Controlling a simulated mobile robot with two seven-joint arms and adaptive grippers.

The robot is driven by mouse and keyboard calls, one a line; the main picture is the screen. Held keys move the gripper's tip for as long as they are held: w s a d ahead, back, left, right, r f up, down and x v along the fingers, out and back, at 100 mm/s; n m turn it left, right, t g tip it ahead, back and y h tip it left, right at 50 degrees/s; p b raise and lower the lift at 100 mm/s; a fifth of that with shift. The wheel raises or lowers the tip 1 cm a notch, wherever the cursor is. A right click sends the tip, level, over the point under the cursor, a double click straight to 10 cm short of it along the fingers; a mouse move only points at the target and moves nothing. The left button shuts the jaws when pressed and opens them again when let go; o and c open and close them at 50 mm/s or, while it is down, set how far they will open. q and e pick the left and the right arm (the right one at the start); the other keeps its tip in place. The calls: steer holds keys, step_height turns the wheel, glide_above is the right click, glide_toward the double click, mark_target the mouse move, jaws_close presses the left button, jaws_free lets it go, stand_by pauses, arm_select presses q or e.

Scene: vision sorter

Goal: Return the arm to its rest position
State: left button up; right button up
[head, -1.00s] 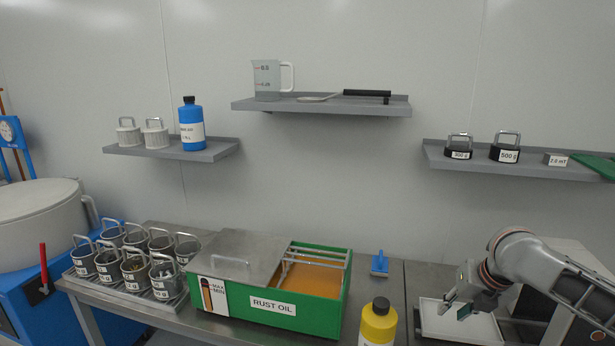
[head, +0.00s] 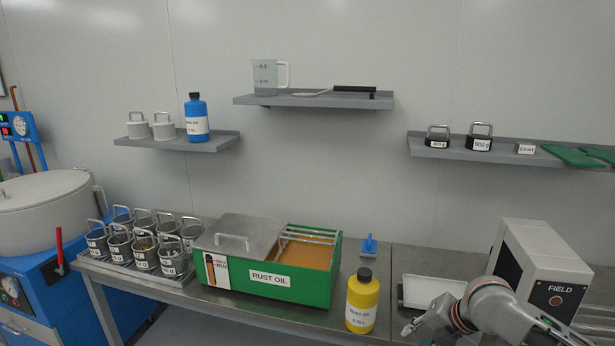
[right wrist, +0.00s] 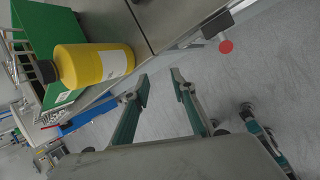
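My right gripper (head: 408,328) is low at the front of the bench in the head view, right of the yellow rust oil bottle (head: 363,302) and apart from it. The right wrist view shows the right gripper (right wrist: 160,75) with its two fingers spread apart, nothing between them and floor behind. The yellow bottle also shows at the upper left of that view (right wrist: 95,66). My left gripper does not show in the head view.
A white tray (head: 408,302) and a FIELD box (head: 548,285) stand right of the bottle. The green rust oil tank (head: 317,287) and a rack (head: 125,278) of several metal pots stand left. Shelves (head: 312,101) hang on the wall above.

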steer(key=s+a+f+m+t+y, duration=0.2)
steer(key=s+a+f+m+t, duration=0.1)
steer(key=s+a+f+m, duration=0.8)
steer(key=s+d+f+m+h, duration=0.1)
steer(key=s+d+f+m, duration=0.2)
steer(key=s+f+m, duration=0.2)
steer(key=s+d+f+m+t+h, duration=0.1)
steer(key=s+d+f+m, duration=0.3)
steer(key=s+m, duration=0.4)
steer(key=s+f, duration=0.1)
steer(key=s, duration=0.2)
steer(key=shift+f+m+t+h, duration=0.15)
steer(key=shift+m+t+h, duration=0.15)
steer(key=shift+h, duration=0.1)
